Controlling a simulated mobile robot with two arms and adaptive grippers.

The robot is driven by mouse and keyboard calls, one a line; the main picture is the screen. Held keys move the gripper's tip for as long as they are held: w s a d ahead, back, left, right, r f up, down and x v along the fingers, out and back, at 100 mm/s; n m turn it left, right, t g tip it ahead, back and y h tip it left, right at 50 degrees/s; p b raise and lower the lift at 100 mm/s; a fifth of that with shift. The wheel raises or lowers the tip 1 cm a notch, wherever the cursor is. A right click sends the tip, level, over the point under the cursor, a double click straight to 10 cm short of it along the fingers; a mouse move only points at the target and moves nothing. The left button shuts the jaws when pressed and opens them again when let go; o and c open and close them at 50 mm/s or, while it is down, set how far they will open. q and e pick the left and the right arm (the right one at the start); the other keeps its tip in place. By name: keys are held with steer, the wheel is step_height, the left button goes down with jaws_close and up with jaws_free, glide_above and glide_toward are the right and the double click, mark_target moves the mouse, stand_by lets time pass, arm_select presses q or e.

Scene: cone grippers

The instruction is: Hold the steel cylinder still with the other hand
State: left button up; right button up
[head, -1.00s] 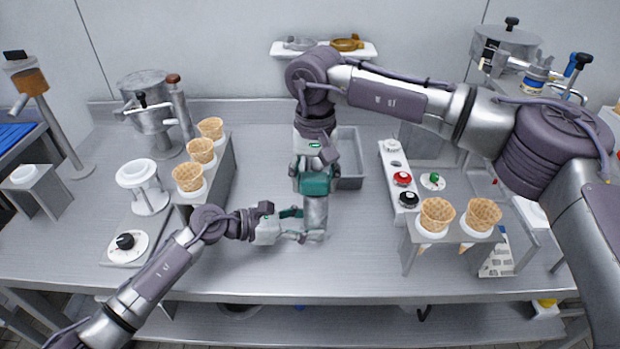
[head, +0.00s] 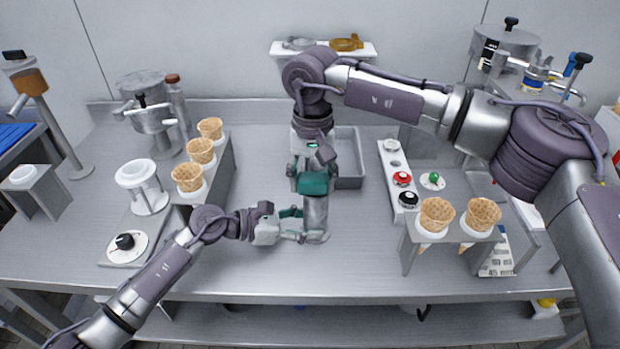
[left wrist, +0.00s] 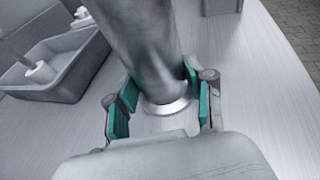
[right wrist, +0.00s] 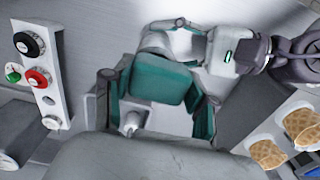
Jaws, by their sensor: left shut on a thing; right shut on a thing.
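The steel cylinder (head: 316,216) stands upright on the steel worktop, near the middle. My left gripper (head: 304,238) comes in from the left and is shut on the cylinder low down. In the left wrist view the cylinder (left wrist: 146,45) rises between its teal pads, above a shiny base ring (left wrist: 168,106). My right gripper (head: 314,184) reaches down from above and is shut at the cylinder's upper end. Its teal pads hide the top in the head view. In the right wrist view the grey piece between the pads (right wrist: 155,118) is only partly visible.
Behind the cylinder lies a grey tray (head: 349,178). A cone rack (head: 222,180) with several waffle cones stands left. A button panel (head: 398,185) and a two-cone stand (head: 458,235) are right. The worktop in front of the cylinder is clear.

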steer(key=d+r, duration=0.3)
steer(key=r, duration=0.5)
stand_by(0.5)
steer(key=shift+d, duration=0.1)
arm_select(q)
steer(key=o, duration=1.5)
steer(key=shift+o, duration=0.3)
steer(key=v, duration=1.2)
steer(key=shift+s, duration=0.15)
arm_select(e)
steer(key=shift+s, duration=0.1)
